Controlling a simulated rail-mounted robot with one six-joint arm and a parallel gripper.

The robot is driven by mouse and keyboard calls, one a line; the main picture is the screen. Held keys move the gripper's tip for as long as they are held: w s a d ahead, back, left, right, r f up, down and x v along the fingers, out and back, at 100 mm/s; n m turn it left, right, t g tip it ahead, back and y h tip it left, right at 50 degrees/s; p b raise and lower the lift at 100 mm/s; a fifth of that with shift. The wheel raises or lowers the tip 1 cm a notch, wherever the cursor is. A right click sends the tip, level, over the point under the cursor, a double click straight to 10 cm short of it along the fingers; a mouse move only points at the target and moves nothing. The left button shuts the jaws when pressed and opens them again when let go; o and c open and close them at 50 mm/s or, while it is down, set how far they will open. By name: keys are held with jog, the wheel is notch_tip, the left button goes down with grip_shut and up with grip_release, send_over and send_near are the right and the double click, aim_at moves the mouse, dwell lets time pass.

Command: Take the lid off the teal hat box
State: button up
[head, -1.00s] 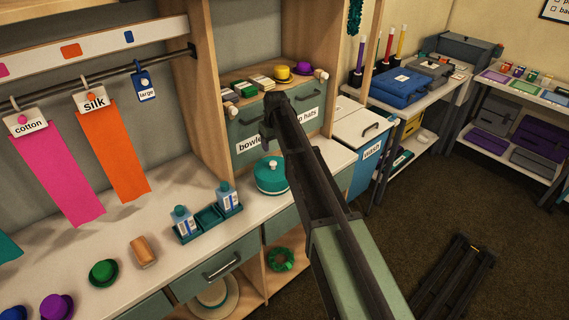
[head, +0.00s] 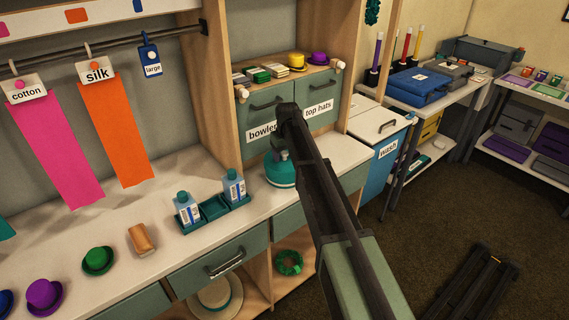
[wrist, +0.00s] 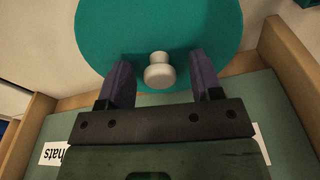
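The teal hat box (head: 281,177) stands on the white counter, its top partly hidden behind my arm and gripper in the head view. In the wrist view its round teal lid (wrist: 160,25) fills the upper middle, with a pale round knob (wrist: 159,72) near the lid's lower edge. The lid appears to be on the box. My gripper (wrist: 160,77) is open, with one dark finger on each side of the knob and clear gaps between. I cannot tell whether the fingertips are level with the knob. In the head view my gripper (head: 279,151) is at the top of the box.
Left of the box is a teal tray (head: 214,208) with two bottles. Behind it are drawers (head: 268,100) labelled for hats, with small hats and stacks on top. A blue-fronted wash bin (head: 385,150) stands to the right. Counter is bare just around the box.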

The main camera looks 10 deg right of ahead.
aim_at(285, 152)
jog(key=c, duration=0.9)
notch_tip(285, 152, up, 10)
jog(key=p, duration=1)
jog(key=shift+r, duration=0.25)
jog(key=shift+c, duration=0.2)
